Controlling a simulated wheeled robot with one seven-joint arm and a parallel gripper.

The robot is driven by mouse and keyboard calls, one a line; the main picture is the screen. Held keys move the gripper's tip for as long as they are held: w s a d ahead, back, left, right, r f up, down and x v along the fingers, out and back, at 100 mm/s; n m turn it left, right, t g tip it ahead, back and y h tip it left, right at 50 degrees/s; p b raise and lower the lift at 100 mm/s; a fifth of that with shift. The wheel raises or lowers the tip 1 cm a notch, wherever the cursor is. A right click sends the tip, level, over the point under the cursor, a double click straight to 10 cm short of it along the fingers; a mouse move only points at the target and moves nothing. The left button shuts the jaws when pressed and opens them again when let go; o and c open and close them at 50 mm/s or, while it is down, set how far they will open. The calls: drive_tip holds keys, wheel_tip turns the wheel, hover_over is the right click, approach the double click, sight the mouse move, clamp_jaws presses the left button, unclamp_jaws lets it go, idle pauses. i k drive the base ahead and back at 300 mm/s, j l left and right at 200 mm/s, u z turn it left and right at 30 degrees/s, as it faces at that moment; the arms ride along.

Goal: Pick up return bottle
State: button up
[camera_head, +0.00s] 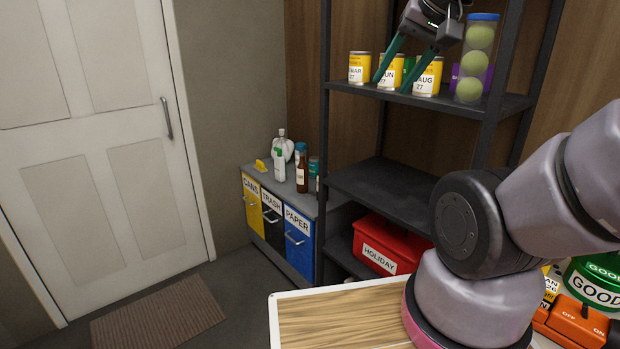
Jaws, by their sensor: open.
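Several bottles stand together on the grey top of the sorting cabinet (279,187). There is a white bottle with a green label (280,166), a brown bottle (302,173) with a pale label, and a whitish jug (284,147) behind them. I cannot tell which one is the return bottle. My gripper (392,85) is at the top of the view, with its two green fingers spread apart and pointing down. It appears in front of the shelf's yellow cans, well to the right of and above the bottles.
A black shelf rack (384,182) stands right of the cabinet, holding yellow cans (360,67), a tube of tennis balls (478,62) and a red HOLIDAY box (385,245). A wooden-topped table (335,318) is in front. Floor before the white door (110,140) has a brown mat (158,318).

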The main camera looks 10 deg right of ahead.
sight(302, 172)
drive_tip(key=i+j+z, duration=0.1)
drive_tip(key=j, duration=0.35)
drive_tip(key=i+j+z, duration=0.15)
drive_tip(key=j, duration=0.3)
drive_tip(key=i+j+z, duration=0.1)
drive_tip(key=i+j, duration=0.15)
drive_tip(key=j, duration=0.2)
drive_tip(key=i+j+z, duration=0.1)
drive_tip(key=j, duration=0.35)
drive_tip(key=i+j+z, duration=0.1)
drive_tip(key=j, duration=0.4)
drive_tip(key=i+j+z, duration=0.15)
drive_tip(key=j, duration=0.3)
drive_tip(key=i+j+z, duration=0.1)
drive_tip(key=j, duration=0.7)
drive_tip(key=i+j+z, duration=0.15)
drive_tip(key=j, duration=0.25)
drive_tip(key=i+j, duration=0.1)
drive_tip(key=i, duration=0.2)
drive_tip(key=i+l+u, duration=0.1)
drive_tip(key=i+l, duration=0.15)
